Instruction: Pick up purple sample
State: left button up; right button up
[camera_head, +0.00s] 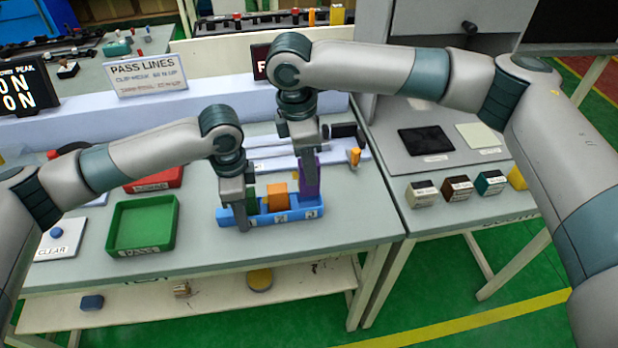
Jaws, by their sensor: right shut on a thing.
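The purple sample (309,182) is a tall purple block at the right end of the blue tray (270,219). My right gripper (307,160) points down over it and is shut on its upper part. The sample is upright; I cannot tell whether its lower end is clear of the tray. An orange block (277,196) and a dark green block (252,199) stand in the tray to its left. My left gripper (240,208) is down at the tray's left end, its fingers overlapping the tray wall. I cannot tell whether its jaws are open or shut.
A green PASS tray (143,226) and a red tray (154,181) are to the left. Behind the blue tray are pale rails and an orange-topped piece (353,157). Several small labelled blocks (458,189) line the right table. The table front is clear.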

jog(key=shift+r, duration=1.65)
pick_arm(q)
jog(key=o, duration=1.1)
jog(key=shift+o, duration=0.2)
jog(key=shift+r, duration=0.15)
notch_tip(320, 180, up, 12)
jog(key=shift+f, duration=0.1)
jog(key=shift+s+f, duration=0.1)
pick_arm(e)
jog(key=shift+s+f, duration=0.1)
